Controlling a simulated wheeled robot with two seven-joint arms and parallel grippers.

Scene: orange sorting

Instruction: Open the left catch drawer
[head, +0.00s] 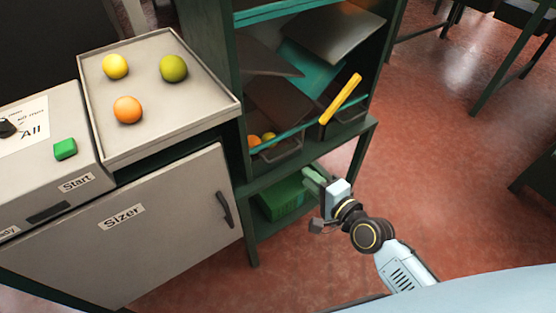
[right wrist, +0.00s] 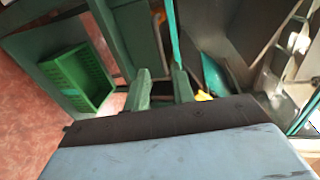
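The left catch drawer (head: 283,152) is a dark bin low in the green rack, with orange and yellow fruit showing inside it. It sits within the rack; how far it is slid out is hard to tell. My right gripper (head: 312,179) is in front of the rack, below and to the right of this drawer, apart from it. In the right wrist view its two green fingers (right wrist: 160,73) stand apart with nothing held between them. My left gripper is not in view.
A second dark drawer (head: 350,114) sits to the right, with a yellow bar (head: 341,98) above it. A green crate (head: 284,199) is on the lower shelf. The Sizer cabinet (head: 150,235) stands left, with a tray (head: 190,118) of three fruits on top.

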